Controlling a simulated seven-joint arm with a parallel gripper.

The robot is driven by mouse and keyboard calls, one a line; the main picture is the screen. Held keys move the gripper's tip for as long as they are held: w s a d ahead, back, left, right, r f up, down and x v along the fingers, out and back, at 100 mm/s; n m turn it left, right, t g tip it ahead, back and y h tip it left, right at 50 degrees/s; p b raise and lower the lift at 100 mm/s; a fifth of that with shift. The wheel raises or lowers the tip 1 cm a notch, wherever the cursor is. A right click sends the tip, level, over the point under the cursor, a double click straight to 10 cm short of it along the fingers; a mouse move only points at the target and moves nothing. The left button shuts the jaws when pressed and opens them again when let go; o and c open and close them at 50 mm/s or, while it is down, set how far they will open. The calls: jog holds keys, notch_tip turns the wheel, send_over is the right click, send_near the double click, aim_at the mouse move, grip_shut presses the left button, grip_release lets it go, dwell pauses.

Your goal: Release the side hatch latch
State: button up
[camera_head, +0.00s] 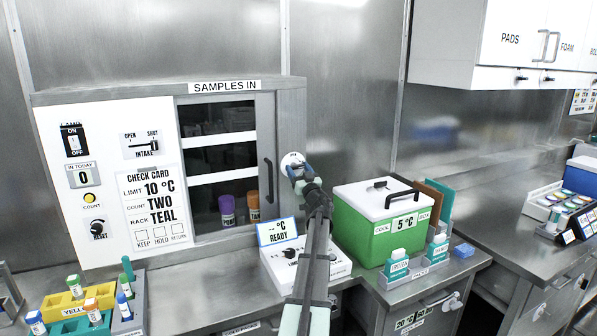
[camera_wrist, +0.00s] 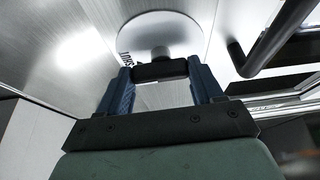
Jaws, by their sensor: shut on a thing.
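A round white latch disc (camera_head: 292,160) is at the right side of the "SAMPLES IN" hatch (camera_head: 218,150). It also shows as a pale disc (camera_wrist: 158,33) at the top of the wrist view, with some lettering on its left edge. My gripper (camera_head: 297,172) reaches up to it. In the wrist view its two blue fingers (camera_wrist: 160,75) are closed on the latch's dark grip (camera_wrist: 160,71), in front of the disc. My fingers hide part of the disc in the head view. The hatch door has a dark upright handle (camera_head: 268,185), also in the wrist view (camera_wrist: 275,40).
A white control panel (camera_head: 105,180) is left of the hatch. On the counter below are a "READY" instrument (camera_head: 300,265), a green cool box (camera_head: 375,225) with bottles before it, and tube racks (camera_head: 75,300) at lower left. The wall right of the hatch is bare.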

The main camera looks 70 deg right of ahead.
jog(key=shift+n, duration=0.3)
jog(key=n+t+y, duration=0.1)
jog(key=n, duration=0.1)
jog(key=n+t+y, duration=0.1)
jog(key=n, duration=0.2)
jog(key=shift+s+d+r+n+y, duration=0.1)
jog(key=shift+n+y, duration=0.2)
jog(key=shift+y, duration=0.1)
jog(key=n+y, duration=0.1)
jog(key=n, duration=0.2)
jog(key=n+y, duration=0.1)
jog(key=n, duration=0.2)
jog(key=shift+r+t+y, duration=0.15)
jog(key=shift+t+y, duration=0.25)
jog(key=n+y, duration=0.1)
jog(key=n, duration=0.1)
jog(key=n+y, duration=0.1)
jog(key=n, duration=0.2)
jog(key=shift+r+g, duration=0.1)
jog(key=shift+g, duration=0.2)
jog(key=n+g+y, duration=0.1)
jog(key=n, duration=0.3)
jog(key=shift+r+n, duration=0.1)
jog(key=shift+n, duration=0.5)
jog(key=o, duration=1)
jog(key=shift+o, duration=0.2)
